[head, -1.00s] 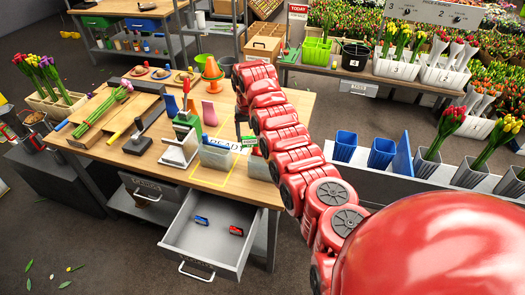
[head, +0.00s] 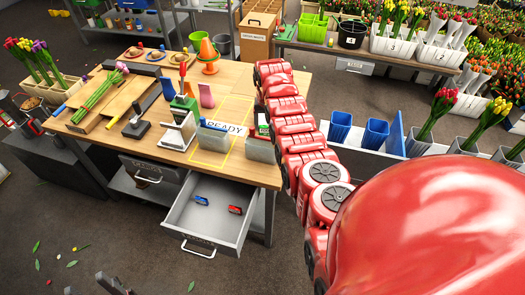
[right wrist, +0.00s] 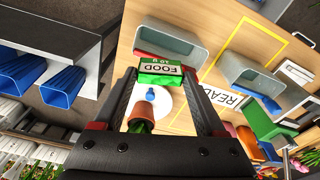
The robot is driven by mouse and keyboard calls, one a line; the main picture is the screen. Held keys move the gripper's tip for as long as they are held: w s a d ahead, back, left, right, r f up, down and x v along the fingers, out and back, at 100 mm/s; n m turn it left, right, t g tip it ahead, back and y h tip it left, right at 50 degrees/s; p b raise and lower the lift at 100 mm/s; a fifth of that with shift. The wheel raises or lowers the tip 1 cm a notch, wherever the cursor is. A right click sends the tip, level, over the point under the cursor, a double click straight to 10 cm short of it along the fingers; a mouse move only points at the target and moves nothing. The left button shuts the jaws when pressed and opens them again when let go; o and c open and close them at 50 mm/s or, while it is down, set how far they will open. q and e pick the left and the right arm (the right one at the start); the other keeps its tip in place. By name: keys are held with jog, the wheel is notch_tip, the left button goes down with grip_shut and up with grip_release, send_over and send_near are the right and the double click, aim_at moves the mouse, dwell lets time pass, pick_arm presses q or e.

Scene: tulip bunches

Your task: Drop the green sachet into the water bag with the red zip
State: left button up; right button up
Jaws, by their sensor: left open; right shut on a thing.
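The green sachet (right wrist: 160,72), marked FOOD, is between the fingertips of my right gripper (right wrist: 163,78), which is shut on it. In the head view the sachet (head: 262,122) shows beside my red arm. The water bag with the red zip (right wrist: 172,38) is an open grey box shape; the sachet overlaps its red edge in the wrist view, and I cannot tell the height between them. In the head view this bag (head: 260,151) stands at the table's right front. My left gripper (head: 84,282) is open and empty at the bottom left, partly cut off.
A similar bag with a blue zip (head: 213,138) stands to the left, near the READY label (head: 228,127). An open drawer (head: 208,215) holds a blue and a red item. Blue buckets (head: 376,133) stand right of my arm. The worktable (head: 230,80) has bare wood toward the back.

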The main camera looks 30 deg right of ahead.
jog(key=o, duration=1.2)
jog(key=shift+o, duration=0.2)
jog(key=shift+r, duration=0.1)
jog(key=shift+r+b, duration=0.4)
jog(key=shift+r, duration=0.2)
notch_tip(320, 180, up, 16)
jog(key=s+a+p, duration=0.1)
jog(key=p, duration=0.4)
jog(key=shift+s, duration=0.35)
jog(key=shift+a, duration=0.1)
